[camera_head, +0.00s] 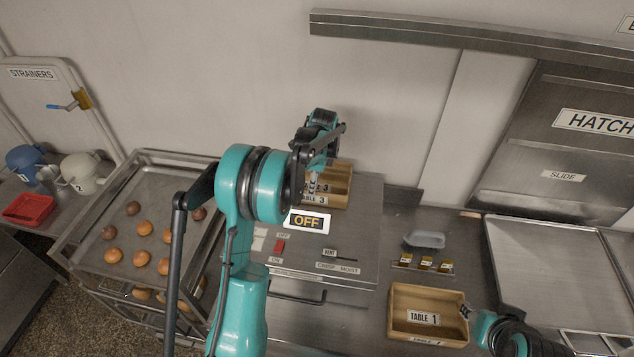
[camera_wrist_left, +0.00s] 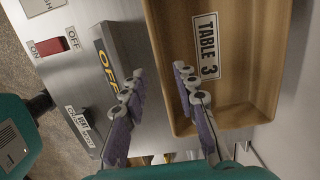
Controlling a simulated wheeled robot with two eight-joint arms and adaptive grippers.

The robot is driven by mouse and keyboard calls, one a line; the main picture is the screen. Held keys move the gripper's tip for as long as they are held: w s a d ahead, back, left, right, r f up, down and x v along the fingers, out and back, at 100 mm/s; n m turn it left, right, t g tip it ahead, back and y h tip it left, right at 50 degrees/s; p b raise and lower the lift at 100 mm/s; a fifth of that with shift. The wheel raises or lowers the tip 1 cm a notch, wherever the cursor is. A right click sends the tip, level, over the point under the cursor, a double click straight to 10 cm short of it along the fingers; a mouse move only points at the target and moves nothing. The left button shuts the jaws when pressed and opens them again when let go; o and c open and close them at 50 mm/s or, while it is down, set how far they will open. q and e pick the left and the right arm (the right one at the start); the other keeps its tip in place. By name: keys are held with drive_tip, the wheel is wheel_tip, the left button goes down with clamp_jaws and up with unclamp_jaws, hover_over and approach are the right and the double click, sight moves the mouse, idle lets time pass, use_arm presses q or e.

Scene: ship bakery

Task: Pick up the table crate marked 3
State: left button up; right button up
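The wooden crate marked TABLE 3 (camera_head: 340,187) sits on top of the steel oven unit against the back wall, partly hidden by my left arm. In the left wrist view the same crate (camera_wrist_left: 262,60) is large, with its TABLE 3 label inside. My left gripper (camera_wrist_left: 158,72) is open. One finger is over the inside of the crate and the other is outside, with the crate's side wall between them; I cannot tell whether they touch it. In the head view my left gripper (camera_head: 312,184) is at the crate's left side. My right gripper (camera_head: 467,312) is beside the TABLE 1 crate, too small to read.
The TABLE 1 crate (camera_head: 405,300) stands on the counter at right. Behind it are a grey tub (camera_head: 424,239) and small labelled blocks (camera_head: 425,264). The OFF sign (camera_head: 307,222) stands before crate 3. A bun rack (camera_head: 125,260) is at left.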

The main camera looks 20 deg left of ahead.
use_arm(q)
drive_tip(key=f, duration=0.4)
drive_tip(key=shift+a+f+p, duration=0.15)
drive_tip(key=shift+a+p, duration=0.1)
drive_tip(key=shift+p, duration=0.05)
clamp_jaws()
